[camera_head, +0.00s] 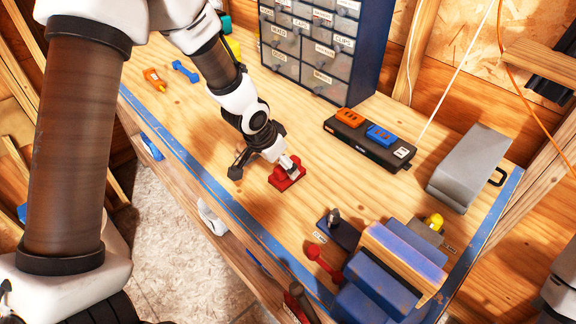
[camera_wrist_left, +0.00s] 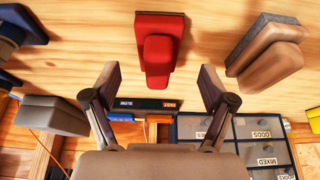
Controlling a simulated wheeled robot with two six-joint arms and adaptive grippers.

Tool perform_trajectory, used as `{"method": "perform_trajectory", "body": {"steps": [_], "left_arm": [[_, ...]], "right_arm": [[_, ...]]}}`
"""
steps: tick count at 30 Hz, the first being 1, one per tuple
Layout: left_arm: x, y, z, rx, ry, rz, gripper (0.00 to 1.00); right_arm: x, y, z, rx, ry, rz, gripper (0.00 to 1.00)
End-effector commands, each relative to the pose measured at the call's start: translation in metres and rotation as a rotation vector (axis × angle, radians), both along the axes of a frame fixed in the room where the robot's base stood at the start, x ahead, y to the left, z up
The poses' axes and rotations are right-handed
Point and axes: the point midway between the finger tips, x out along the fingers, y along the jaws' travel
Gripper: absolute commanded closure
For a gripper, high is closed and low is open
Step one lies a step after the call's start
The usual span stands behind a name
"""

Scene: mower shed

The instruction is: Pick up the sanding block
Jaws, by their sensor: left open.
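A red block (camera_head: 287,176) with a raised red grip lies on the wooden bench. In the left wrist view the red block (camera_wrist_left: 158,45) is ahead of the gap between my fingers. A second block (camera_wrist_left: 268,50), with a grey base and a brownish grip, lies to its right in that view. No label shows which one is the sanding block. My left gripper (camera_head: 268,165) is low over the bench, close to the red block. In the wrist view my left gripper (camera_wrist_left: 160,88) is open, with nothing between its fingers. My right gripper is out of view.
A drawer cabinet (camera_head: 325,50) stands at the back. A black charging strip (camera_head: 370,145) holds orange and blue items. A grey case (camera_head: 470,165) lies at the right. Blue-and-wood equipment (camera_head: 395,270) stands near the front. Bare bench surrounds the red block.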

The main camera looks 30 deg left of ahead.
Motion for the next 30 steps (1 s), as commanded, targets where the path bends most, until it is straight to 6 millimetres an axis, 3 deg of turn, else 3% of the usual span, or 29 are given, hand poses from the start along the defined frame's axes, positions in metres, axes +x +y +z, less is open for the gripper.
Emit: {"method": "perform_trajectory", "body": {"steps": [3,7,14,20,30], "left_arm": [[0.008,-0.005,-0.013,0.002,0.007,-0.002,0.17],[0.016,-0.008,-0.034,0.001,0.003,-0.001,0.17],[0.018,-0.008,-0.038,0.0,0.0,0.0,0.17],[0.017,-0.008,-0.038,0.0,0.0,0.0,0.84],[0.017,-0.008,-0.038,0.0,0.002,0.0,0.84]], "right_arm": [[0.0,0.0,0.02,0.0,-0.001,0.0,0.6],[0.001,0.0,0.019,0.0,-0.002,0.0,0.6],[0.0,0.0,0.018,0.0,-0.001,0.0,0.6],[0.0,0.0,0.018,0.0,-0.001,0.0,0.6],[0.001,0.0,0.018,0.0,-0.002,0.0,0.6]]}}
